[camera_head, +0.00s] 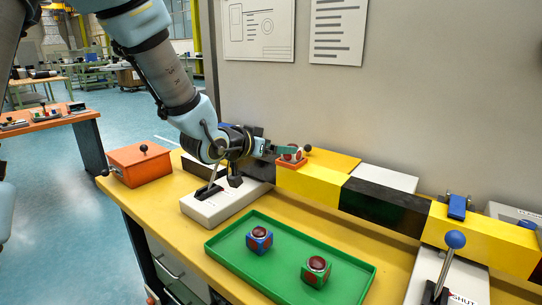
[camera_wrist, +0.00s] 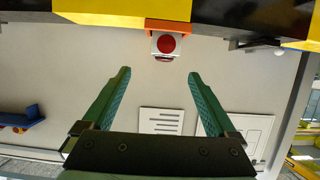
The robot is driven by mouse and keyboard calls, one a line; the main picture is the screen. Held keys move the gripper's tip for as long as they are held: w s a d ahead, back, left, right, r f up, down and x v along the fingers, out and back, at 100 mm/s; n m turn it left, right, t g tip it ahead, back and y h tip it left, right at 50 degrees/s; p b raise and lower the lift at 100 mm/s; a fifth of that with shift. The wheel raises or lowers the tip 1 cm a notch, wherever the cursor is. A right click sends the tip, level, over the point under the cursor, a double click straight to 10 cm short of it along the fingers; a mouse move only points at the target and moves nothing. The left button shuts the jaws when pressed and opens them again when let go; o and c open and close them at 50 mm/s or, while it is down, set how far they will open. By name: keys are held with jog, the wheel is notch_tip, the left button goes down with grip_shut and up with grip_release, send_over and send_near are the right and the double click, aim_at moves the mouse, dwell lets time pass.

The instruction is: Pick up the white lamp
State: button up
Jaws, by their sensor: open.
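The white lamp, a small white block with a red round face, sits in an orange holder (camera_wrist: 183,25) on the striped barrier. It shows at the top middle of the wrist view (camera_wrist: 165,44) and, partly covered, in the head view (camera_head: 292,158). My gripper (camera_wrist: 160,73) is open and empty, its green fingers pointing toward the lamp. The lamp lies beyond the fingertips, roughly in line with the gap between them. In the head view my gripper (camera_head: 288,149) overlaps the lamp's upper part; contact cannot be told.
A green tray (camera_head: 219,246) in front holds a blue lamp (camera_head: 259,240) and a green lamp (camera_head: 316,271), both red-topped. The yellow-black barrier (camera_head: 312,186) spans the bench. A lever base (camera_head: 205,208) stands below my wrist, an orange box (camera_head: 142,166) left, a blue-knobbed lever (camera_head: 455,240) right.

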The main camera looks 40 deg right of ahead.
aim_at(292, 155)
jog(key=shift+w+a+f+p+x, duration=0.15)
jog(key=shift+p+x, duration=0.35)
jog(key=shift+x, duration=1.15)
jog(key=shift+w+f+p+x, duration=0.1)
jog(key=shift+p+x, duration=0.4)
jog(key=shift+x, duration=1.1)
jog(key=shift+w+a+f+p+x, duration=0.15)
jog(key=shift+p+x, duration=0.35)
jog(key=shift+x, duration=1.15)
jog(key=shift+c, duration=0.4)
jog(key=shift+r, duration=0.1)
grip_shut()
